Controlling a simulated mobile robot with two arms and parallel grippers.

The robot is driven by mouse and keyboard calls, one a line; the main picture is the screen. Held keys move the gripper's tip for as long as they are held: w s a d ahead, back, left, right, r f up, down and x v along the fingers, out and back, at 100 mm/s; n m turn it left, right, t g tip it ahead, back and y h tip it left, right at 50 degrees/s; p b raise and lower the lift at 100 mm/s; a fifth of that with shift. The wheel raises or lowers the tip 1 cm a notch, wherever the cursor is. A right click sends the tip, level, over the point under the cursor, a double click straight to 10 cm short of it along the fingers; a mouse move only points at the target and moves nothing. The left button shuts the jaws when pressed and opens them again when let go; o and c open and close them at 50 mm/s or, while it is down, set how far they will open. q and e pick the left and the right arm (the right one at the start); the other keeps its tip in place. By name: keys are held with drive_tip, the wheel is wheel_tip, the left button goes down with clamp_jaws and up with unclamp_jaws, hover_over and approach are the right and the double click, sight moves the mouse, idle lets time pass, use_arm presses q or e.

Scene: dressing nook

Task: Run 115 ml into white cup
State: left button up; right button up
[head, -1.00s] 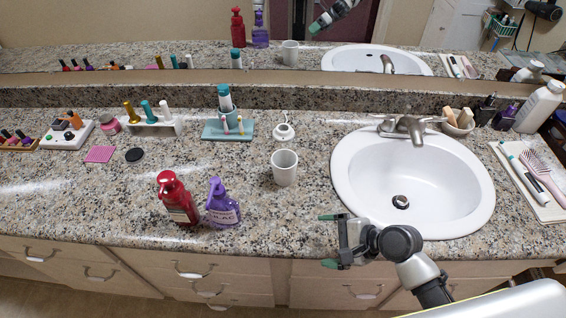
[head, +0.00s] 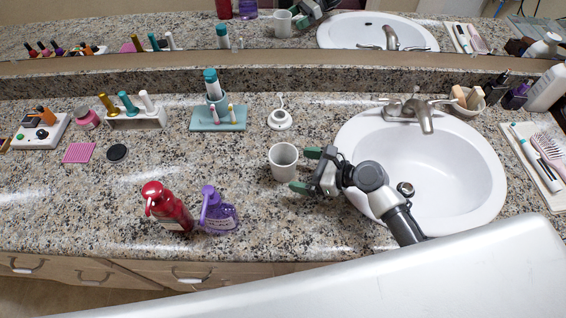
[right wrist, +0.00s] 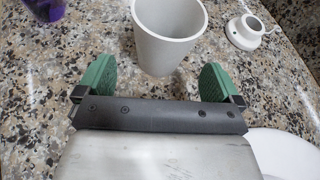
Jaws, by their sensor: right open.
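The white cup (head: 283,162) stands upright on the granite counter, left of the sink; its inside looks empty. It also shows in the right wrist view (right wrist: 166,40), just beyond the fingertips. My right gripper (head: 305,170) is open just right of the cup, its green fingers pointing at it. In the right wrist view the fingers (right wrist: 157,80) are spread wider than the cup, with nothing between them. The faucet (head: 410,112) is at the back of the white sink (head: 455,185); no water is seen running. My left gripper is not in view.
A teal toothbrush holder (head: 217,118) is back left. A brush tray (head: 528,160) lies right of the sink.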

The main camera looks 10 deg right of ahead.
sight(283, 164)
drive_tip(key=shift+w+a+f, duration=0.2)
drive_tip(key=shift+w+a, duration=0.05)
drive_tip(key=shift+w, duration=0.05)
drive_tip(key=x, duration=0.4)
drive_tip(key=shift+w+a+f, duration=0.2)
drive_tip(key=shift+w, duration=0.05)
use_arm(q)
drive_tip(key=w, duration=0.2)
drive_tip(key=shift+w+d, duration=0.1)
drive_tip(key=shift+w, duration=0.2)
use_arm(e)
drive_tip(key=c, duration=0.4)
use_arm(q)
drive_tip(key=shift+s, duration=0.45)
use_arm(e)
drive_tip(key=c, duration=0.6)
drive_tip(key=shift+r, duration=0.15)
